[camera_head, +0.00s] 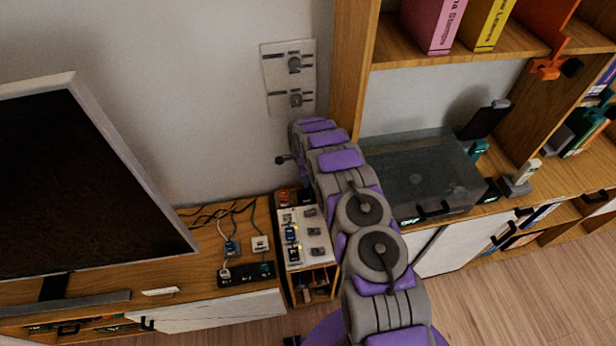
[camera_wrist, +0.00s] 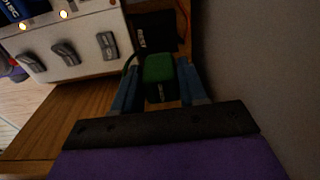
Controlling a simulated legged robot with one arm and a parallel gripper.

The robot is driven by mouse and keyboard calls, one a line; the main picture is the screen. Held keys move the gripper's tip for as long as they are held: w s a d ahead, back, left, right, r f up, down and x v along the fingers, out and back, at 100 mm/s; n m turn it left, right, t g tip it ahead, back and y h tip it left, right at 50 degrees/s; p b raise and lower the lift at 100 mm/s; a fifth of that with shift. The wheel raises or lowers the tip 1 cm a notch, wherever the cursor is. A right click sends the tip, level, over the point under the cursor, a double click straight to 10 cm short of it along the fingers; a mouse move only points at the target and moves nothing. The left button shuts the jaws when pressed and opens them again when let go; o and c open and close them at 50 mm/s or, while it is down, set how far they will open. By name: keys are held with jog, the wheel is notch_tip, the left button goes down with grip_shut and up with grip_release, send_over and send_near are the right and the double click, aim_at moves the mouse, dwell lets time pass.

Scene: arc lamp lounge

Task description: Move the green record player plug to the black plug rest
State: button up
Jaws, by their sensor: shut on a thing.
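The green plug (camera_wrist: 159,78) is in the wrist view, held between the two blue-grey fingers of my gripper (camera_wrist: 159,92). A thin green cord runs from its left side. Just beyond it in the wrist view is a flat black piece (camera_wrist: 160,28) with small white lettering, which looks like the black plug rest. The plug overlaps its near edge in the picture; I cannot tell whether they touch. In the head view my arm hides the green plug and most of my gripper.
A white power strip (camera_head: 294,262) with switches and lit lamps stands on a small wooden stand. Left of it, a black block (camera_head: 246,275) and plugs with cords lie on the TV bench. The wall is close to my gripper. A glass-lidded case (camera_head: 424,180) stands on the right.

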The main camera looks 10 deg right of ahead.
jog(key=shift+a+f+b, duration=0.3)
jog(key=shift+a+f, duration=0.8)
jog(key=shift+f, duration=0.5)
jog(key=shift+d+f+b, duration=0.3)
jog(key=shift+d+f, duration=0.6)
jog(key=shift+d, duration=0.15)
jog(key=shift+a, duration=0.9)
jog(key=shift+d, duration=1)
jog(key=shift+a, duration=0.2)
jog(key=shift+a, duration=0.5)
jog(key=shift+a, duration=0.1)
